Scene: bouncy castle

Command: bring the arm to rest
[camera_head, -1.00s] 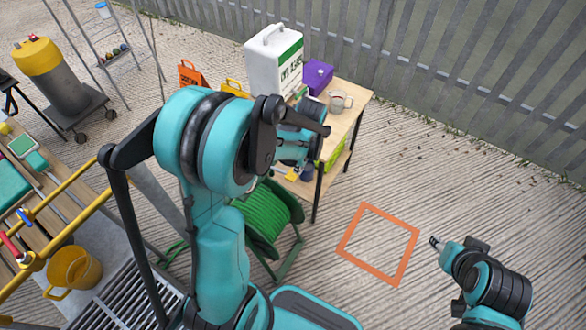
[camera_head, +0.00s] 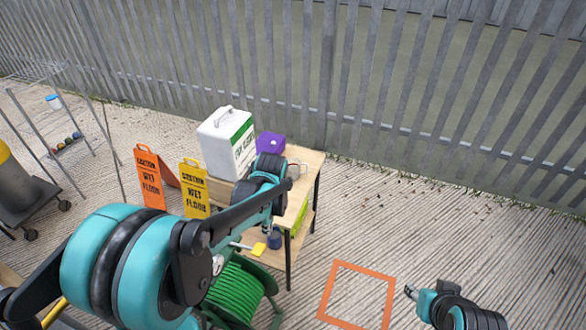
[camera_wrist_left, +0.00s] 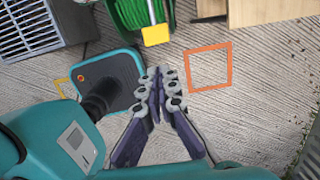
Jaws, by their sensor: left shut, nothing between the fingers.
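My left arm rises in from the lower left of the head view, and its wrist part is in front of the wooden table (camera_head: 311,158). Its fingertips are hard to make out there. In the left wrist view my left gripper (camera_wrist_left: 164,85) is shut, with its fingers together and nothing between them. It points over bare ground and my own teal base, with an orange square outline (camera_wrist_left: 190,68) just right of the fingers. My right gripper (camera_head: 411,292) is at the lower right of the head view, right of the orange outline (camera_head: 391,297). Its jaws are too small to read.
On the table are a white box (camera_head: 215,143) and a purple box (camera_head: 270,144). Two wet-floor signs, orange (camera_head: 150,180) and yellow (camera_head: 193,190), stand to its left. A green hose reel (camera_head: 237,290) is close under my left arm. A grey fence (camera_head: 325,70) runs behind.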

